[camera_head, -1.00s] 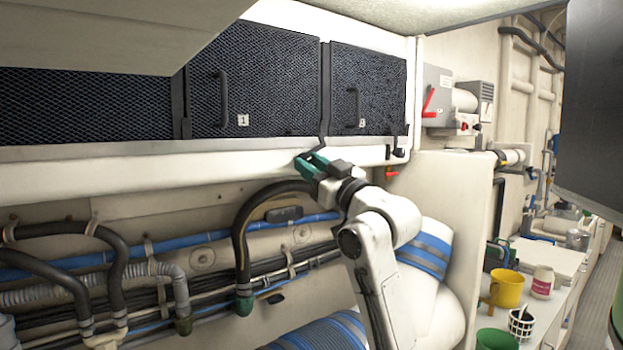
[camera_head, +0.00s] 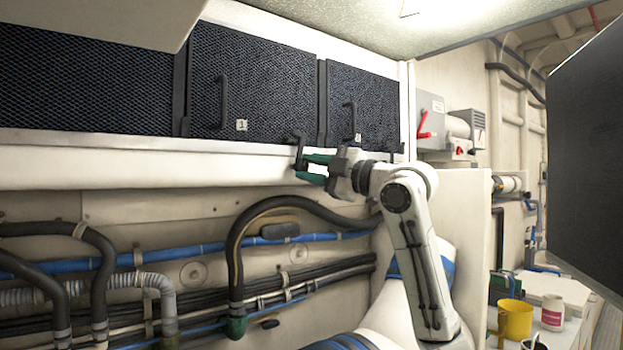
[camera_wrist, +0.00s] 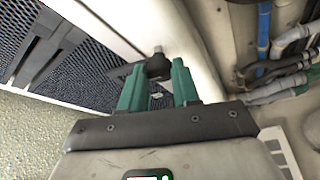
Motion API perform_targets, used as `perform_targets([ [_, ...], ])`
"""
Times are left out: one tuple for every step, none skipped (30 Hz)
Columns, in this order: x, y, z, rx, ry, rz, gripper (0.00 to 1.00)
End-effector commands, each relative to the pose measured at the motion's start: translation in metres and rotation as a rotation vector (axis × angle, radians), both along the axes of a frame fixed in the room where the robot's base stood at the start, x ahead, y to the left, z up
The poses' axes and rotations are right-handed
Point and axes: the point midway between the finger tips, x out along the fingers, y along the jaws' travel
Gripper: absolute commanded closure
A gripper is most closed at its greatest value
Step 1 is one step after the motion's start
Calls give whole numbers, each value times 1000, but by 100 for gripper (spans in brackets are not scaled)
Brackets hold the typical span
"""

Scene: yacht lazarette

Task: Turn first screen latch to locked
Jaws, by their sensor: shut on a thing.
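The first screen (camera_head: 252,75) is a dark mesh panel with a black pull handle and a small tag "1". The black first screen latch (camera_head: 297,147) sits on the white ledge below that screen's lower right corner. My gripper (camera_head: 307,167) reaches in from the right, its green fingers at the latch. In the wrist view the latch's dark knob (camera_wrist: 158,66) is between the two green fingertips, and my gripper (camera_wrist: 157,85) is shut on it. The fingers partly hide the latch, and I cannot tell its exact turn.
A second tagged screen (camera_head: 378,100) is to the right, with another black latch (camera_head: 393,148) below it. Black hoses (camera_head: 240,240) and blue pipes run below the ledge. A grey switch box with a red lever (camera_head: 424,125) is on the right wall. A yellow mug (camera_head: 515,320) stands lower right.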

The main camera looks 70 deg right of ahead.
Motion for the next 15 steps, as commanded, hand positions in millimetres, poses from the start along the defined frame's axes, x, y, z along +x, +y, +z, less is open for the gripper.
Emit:
perform_targets([
  [0, 0, 0, -30, 20, 0, 100],
  [0, 0, 0, -48, 31, 0, 100],
  [0, -1, 0, -69, 44, -1, 100],
  [0, -1, 1, -85, 54, 0, 100],
  [0, -1, 1, -99, 63, 0, 100],
  [0, -1, 1, -117, 75, -1, 100],
  [0, -1, 1, -129, 82, -1, 100],
  [0, -1, 1, -141, 89, -1, 100],
  [0, -1, 1, -155, 97, -1, 100],
  [0, -1, 1, -165, 104, -1, 100],
  [0, -1, 2, -172, 109, -1, 100],
  [0, -1, 2, -181, 114, 0, 100],
  [0, -1, 2, -188, 118, 0, 100],
  [0, -1, 2, -193, 121, 0, 100],
  [0, -1, 2, -200, 125, 0, 100],
])
